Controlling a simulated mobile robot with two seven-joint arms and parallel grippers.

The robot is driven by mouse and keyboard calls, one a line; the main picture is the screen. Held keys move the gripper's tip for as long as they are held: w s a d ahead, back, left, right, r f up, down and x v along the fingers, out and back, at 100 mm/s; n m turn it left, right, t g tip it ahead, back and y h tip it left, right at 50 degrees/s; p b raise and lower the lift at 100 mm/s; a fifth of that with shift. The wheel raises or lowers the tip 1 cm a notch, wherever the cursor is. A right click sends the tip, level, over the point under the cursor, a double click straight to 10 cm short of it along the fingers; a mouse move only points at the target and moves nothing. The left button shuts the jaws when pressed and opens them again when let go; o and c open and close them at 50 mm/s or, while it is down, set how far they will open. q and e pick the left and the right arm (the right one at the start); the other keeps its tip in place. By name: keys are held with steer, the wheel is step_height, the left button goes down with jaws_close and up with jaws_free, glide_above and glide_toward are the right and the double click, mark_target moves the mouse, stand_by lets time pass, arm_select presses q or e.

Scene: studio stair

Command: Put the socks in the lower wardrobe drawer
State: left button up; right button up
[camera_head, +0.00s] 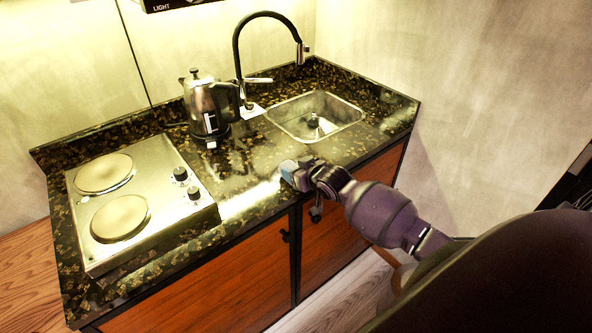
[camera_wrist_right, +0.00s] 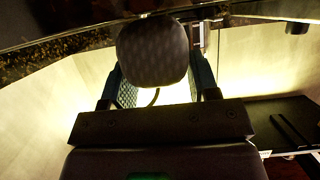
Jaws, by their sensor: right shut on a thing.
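My right gripper (camera_head: 290,172) is at the front edge of the kitchen counter in the head view, its arm coming in from the right. In the right wrist view its fingers (camera_wrist_right: 160,88) are shut on a dark grey, rounded, finely patterned bundle (camera_wrist_right: 152,50), which looks like the socks. In the head view the bundle is mostly hidden by the gripper and cannot be made out clearly. The wardrobe and its lower drawer are not recognisable in either view. My left gripper is not in view.
A dark speckled counter (camera_head: 245,160) carries a two-plate hob (camera_head: 140,205), a steel kettle (camera_head: 206,105), and a sink (camera_head: 315,115) with a black tap (camera_head: 238,55). Orange-brown cabinet doors (camera_head: 215,285) are below. Wooden floor (camera_head: 345,290) shows in front of the cabinets.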

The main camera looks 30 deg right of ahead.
steer(key=shift+f, duration=0.1)
steer(key=o, duration=0.9)
